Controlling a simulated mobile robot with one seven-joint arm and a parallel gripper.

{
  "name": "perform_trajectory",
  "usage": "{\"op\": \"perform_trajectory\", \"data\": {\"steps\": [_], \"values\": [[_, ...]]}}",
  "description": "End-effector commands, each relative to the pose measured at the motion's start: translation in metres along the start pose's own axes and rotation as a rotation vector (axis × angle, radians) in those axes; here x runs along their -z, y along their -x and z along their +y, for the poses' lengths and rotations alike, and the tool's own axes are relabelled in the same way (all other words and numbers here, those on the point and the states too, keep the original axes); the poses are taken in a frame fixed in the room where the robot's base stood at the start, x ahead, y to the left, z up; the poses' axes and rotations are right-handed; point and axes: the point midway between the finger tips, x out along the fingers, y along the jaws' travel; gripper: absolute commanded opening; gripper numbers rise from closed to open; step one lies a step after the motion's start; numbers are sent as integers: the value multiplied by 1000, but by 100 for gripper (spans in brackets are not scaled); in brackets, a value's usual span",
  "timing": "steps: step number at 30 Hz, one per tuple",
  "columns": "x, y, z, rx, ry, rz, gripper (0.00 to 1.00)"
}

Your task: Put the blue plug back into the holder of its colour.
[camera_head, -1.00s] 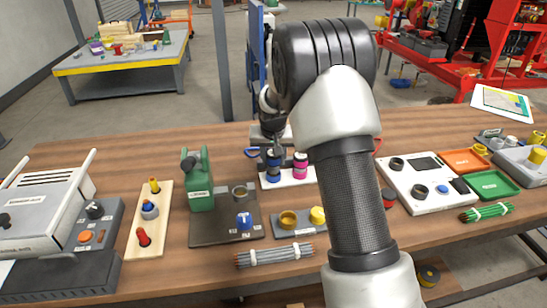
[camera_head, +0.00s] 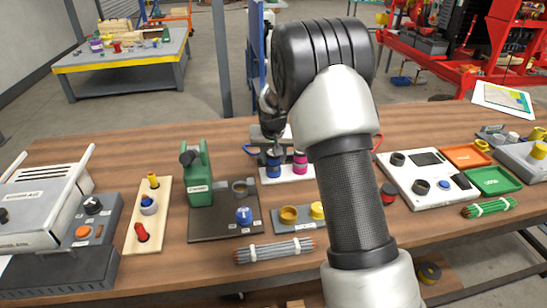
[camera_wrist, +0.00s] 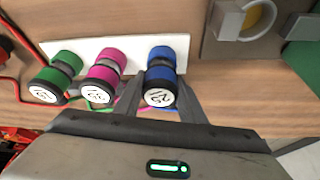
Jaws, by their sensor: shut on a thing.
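The blue plug (camera_wrist: 161,95) has a white numbered end face and points toward the wrist camera. My gripper (camera_wrist: 158,98) is shut on it, one finger on each side. The plug is in line with the blue holder (camera_wrist: 162,54) on a white plate (camera_wrist: 137,52); I cannot tell whether it is fully seated. A magenta plug (camera_wrist: 103,84) and a green plug (camera_wrist: 50,83) sit at their own coloured holders to the left. In the head view the blue plug (camera_head: 273,166) shows below my wrist, and my forearm hides the green one.
A grey block with a yellow ring (camera_wrist: 258,18) lies beyond the plate in the wrist view. A cable bundle (camera_head: 274,251) lies at the front. Red and green cables run around the plugs. Bare wood lies behind the plate.

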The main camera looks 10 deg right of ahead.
Motion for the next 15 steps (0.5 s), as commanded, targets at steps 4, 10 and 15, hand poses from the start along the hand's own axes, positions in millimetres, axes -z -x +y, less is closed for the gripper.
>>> {"op": "perform_trajectory", "data": {"steps": [4, 10, 15], "values": [[-1, -1, 0, 0, 0, -1, 6], [-1, -1, 0, 0, 0, -1, 50], [-1, -1, 0, 0, 0, -1, 58]]}}
